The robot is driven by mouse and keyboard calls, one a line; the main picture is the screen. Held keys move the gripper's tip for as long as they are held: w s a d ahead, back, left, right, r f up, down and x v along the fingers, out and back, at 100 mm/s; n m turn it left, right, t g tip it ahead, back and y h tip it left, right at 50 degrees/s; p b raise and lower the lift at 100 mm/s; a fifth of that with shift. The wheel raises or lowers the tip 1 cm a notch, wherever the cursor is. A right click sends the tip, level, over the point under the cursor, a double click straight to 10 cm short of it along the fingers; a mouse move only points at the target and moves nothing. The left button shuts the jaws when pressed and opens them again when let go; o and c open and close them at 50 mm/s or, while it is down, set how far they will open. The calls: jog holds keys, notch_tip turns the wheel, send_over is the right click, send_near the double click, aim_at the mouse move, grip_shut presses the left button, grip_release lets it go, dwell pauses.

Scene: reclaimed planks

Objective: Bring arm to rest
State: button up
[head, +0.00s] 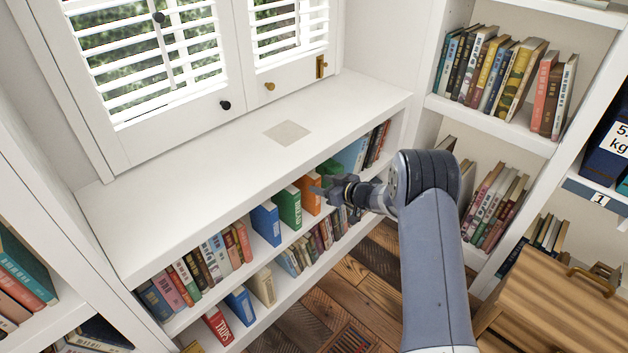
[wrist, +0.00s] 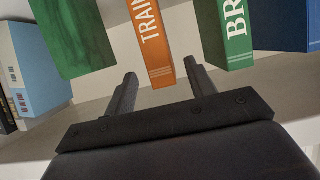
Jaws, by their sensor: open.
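My arm reaches in from the lower right of the head view to the low bookcase under the window. My gripper (head: 328,190) is at the upper shelf's front, close to an orange book (head: 308,196). In the wrist view, my gripper (wrist: 160,70) is open, its two dark fingers apart. The orange book (wrist: 150,42), with "TRAIN" on its spine, shows between and beyond the fingers. I see nothing gripped. Whether a finger touches a book I cannot tell. My gripper partly hides a green book (head: 330,168) in the head view.
A green book (head: 288,207) and a blue book (head: 265,223) stand left of the orange one. The white bookcase top (head: 205,163) is clear except for a flat beige square (head: 287,132). A wooden cabinet (head: 560,290) stands at lower right. Tall shelves (head: 490,125) rise behind my arm.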

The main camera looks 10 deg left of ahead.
aim_at(309, 180)
jog(key=v, duration=0.3)
jog(key=shift+s+d+r, duration=0.15)
jog(key=shift+s+d, duration=0.15)
jog(key=b+x, duration=0.2)
jog(key=x, duration=0.9)
jog(key=shift+r, duration=0.3)
jog(key=shift+s+d, duration=0.1)
jog(key=shift+d, duration=0.05)
